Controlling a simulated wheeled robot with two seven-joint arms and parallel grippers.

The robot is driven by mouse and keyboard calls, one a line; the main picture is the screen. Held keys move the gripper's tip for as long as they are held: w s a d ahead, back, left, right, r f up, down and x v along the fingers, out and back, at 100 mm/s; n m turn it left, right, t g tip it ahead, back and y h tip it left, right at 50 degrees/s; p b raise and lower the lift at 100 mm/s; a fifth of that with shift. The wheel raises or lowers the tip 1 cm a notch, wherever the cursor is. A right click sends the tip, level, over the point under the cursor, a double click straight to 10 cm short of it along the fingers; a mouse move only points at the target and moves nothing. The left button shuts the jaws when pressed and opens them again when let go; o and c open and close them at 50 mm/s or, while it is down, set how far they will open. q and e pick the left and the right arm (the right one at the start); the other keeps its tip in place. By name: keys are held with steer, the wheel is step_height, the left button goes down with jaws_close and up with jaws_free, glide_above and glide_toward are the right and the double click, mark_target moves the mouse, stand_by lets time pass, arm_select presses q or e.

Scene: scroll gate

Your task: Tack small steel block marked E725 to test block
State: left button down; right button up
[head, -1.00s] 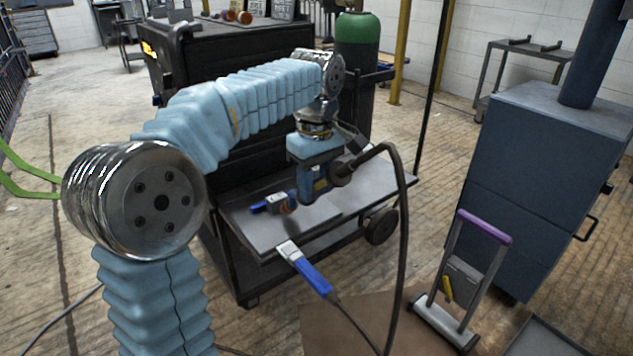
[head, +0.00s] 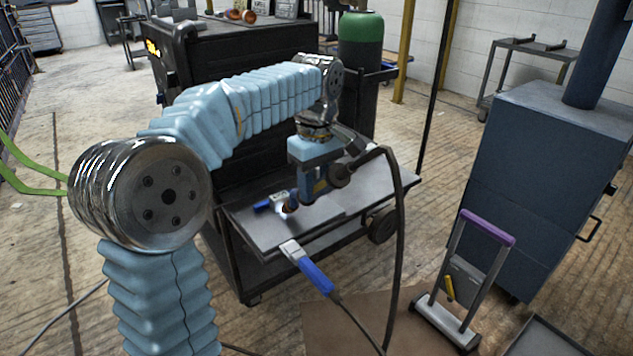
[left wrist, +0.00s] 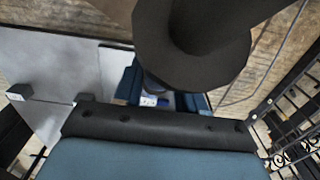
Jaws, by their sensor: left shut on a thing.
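My left gripper (head: 313,185) is above the steel cart shelf (head: 335,212), shut on a dark welding torch (head: 341,176) with a thick black cable. In the left wrist view the torch (left wrist: 195,50) covers much of the top, in front of my blue fingers. A small bright glow shows at the torch's lower end. Beside it is a small grey block (head: 279,197), with a blue piece (head: 262,206) to its left. No E725 mark is readable, and I cannot tell the test block from the small block. My right gripper is out of view.
A blue-handled clamp (head: 308,268) grips the shelf's front edge, its cable hanging to the floor. A green-topped cylinder (head: 360,40) stands behind. A blue cabinet (head: 545,180) and a purple-handled stand (head: 487,228) are at right. The shelf's right part is clear.

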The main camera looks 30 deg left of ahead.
mark_target(341, 169)
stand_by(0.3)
arm_select(q)
steer(key=shift+s+d+r+p, duration=0.4)
steer(key=shift+d+r+p, duration=0.4)
steer(key=shift+d+r, duration=0.25)
steer(key=shift+s+d+r+p, duration=0.4)
steer(key=shift+d+r+p, duration=0.5)
steer(key=shift+r, duration=0.25)
steer(key=shift+s+d+r+p, duration=0.4)
steer(key=shift+d+r+p, duration=0.35)
steer(key=shift+d+r, duration=0.3)
steer(key=shift+s+d+r, duration=0.15)
steer(key=shift+d+r, duration=0.1)
steer(key=shift+r, duration=0.05)
